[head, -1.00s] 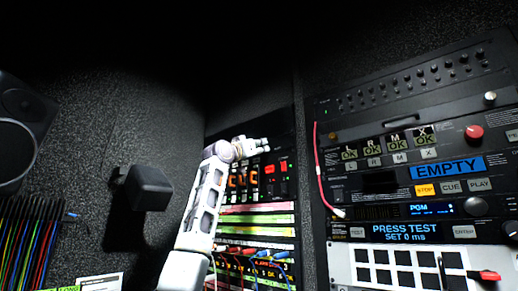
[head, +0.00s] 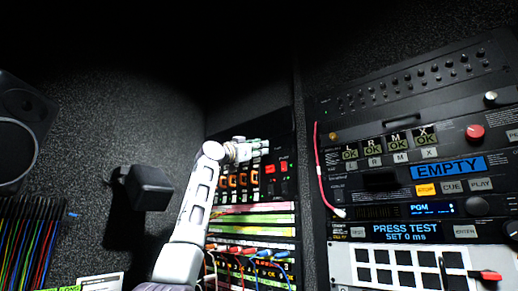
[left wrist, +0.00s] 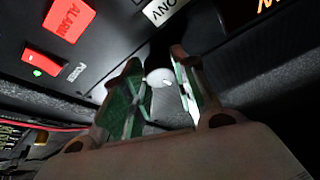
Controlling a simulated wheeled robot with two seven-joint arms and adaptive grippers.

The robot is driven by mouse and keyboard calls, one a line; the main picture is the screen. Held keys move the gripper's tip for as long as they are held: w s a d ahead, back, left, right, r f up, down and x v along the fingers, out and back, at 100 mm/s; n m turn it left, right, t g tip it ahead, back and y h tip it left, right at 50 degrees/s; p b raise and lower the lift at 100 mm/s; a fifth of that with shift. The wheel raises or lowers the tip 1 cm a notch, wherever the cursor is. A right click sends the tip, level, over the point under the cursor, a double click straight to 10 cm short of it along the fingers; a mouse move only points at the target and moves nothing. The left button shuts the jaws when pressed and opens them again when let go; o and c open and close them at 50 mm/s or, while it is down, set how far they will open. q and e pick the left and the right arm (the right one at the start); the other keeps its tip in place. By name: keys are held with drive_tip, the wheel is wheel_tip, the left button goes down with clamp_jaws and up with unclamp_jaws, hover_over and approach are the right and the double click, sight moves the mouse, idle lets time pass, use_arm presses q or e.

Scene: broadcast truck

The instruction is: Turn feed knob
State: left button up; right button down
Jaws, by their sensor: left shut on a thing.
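The feed knob (left wrist: 160,77) shows in the left wrist view as a round pale cap with a small mark, between the two fingers. My left gripper (left wrist: 163,88) is shut on it, with the green-padded fingers on either side. In the head view my left gripper (head: 262,143) is at the upper part of the rack panel with orange digits (head: 238,181). There the knob is hidden behind the fingers. My right gripper is not in view.
Beside the knob are a red lit ALARM tile (left wrist: 68,20) and a red power switch (left wrist: 42,63) with a green light. Below are coloured patch cables (head: 250,252). A second rack (head: 420,150) stands to the right. A black box (head: 150,188) juts from the left wall.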

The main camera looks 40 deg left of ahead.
use_arm(q)
drive_tip(key=shift+m+g+h, duration=0.4)
drive_tip(key=shift+m+h, duration=0.1)
drive_tip(key=shift+m, duration=0.5)
drive_tip(key=o, duration=1)
drive_tip(key=shift+s+a, duration=0.1)
drive_tip(key=shift+s, duration=0.1)
drive_tip(key=v, duration=1.1)
drive_tip(key=shift+s+f, duration=0.25)
